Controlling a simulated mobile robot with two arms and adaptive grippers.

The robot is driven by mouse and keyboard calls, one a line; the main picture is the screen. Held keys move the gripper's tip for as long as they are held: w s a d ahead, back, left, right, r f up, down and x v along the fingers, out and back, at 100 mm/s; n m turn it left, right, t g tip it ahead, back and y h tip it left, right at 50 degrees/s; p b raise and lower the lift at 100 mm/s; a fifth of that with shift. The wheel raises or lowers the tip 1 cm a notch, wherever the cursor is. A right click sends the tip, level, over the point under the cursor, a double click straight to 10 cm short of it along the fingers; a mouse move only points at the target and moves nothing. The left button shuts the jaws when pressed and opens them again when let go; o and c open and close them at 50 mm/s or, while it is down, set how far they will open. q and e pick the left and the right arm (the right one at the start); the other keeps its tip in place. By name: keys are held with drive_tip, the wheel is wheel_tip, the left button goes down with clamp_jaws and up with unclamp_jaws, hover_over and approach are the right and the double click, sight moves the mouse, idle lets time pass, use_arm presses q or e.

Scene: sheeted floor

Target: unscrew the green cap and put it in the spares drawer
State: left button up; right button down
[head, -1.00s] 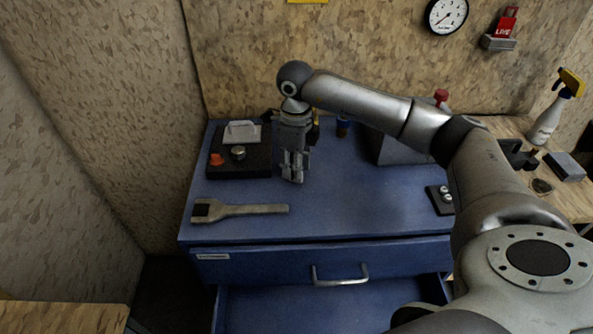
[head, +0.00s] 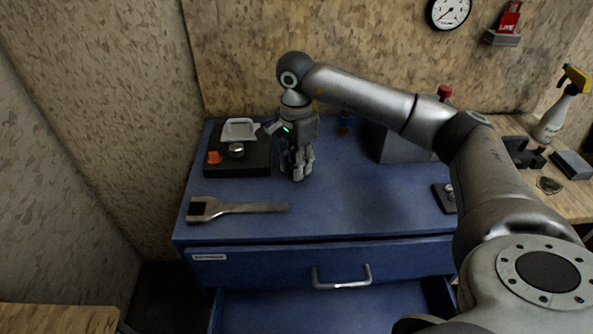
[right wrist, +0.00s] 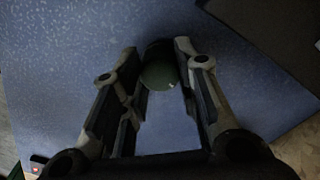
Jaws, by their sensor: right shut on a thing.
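My right gripper (head: 297,176) is over the blue cabinet top, fingers pointing down, right of the black tray. In the right wrist view its fingers (right wrist: 160,72) are closed on the dark green cap (right wrist: 160,74), which sits between the fingertips. The cap is hidden by the fingers in the head view; I cannot tell whether it is still on a thread. Under the cabinet top is a drawer front (head: 405,262) with a small label, too small to read, and a metal handle. Below it a blue drawer interior (head: 330,308) shows open. My left gripper is not in view.
The black tray (head: 222,170) holds an orange cap (head: 214,157), a metal knob (head: 237,150) and a white dish (head: 240,128). A wrench (head: 245,208) lies near the front edge. A grey block (head: 400,145) stands behind right; a small black plate (head: 443,198) lies at right.

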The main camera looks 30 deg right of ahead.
drive_tip(key=n+b, duration=0.1)
drive_tip(key=n, duration=0.4)
drive_tip(key=c, duration=1)
unclamp_jaws()
drive_tip(key=shift+c, duration=0.2)
drive_tip(key=shift+c, duration=0.7)
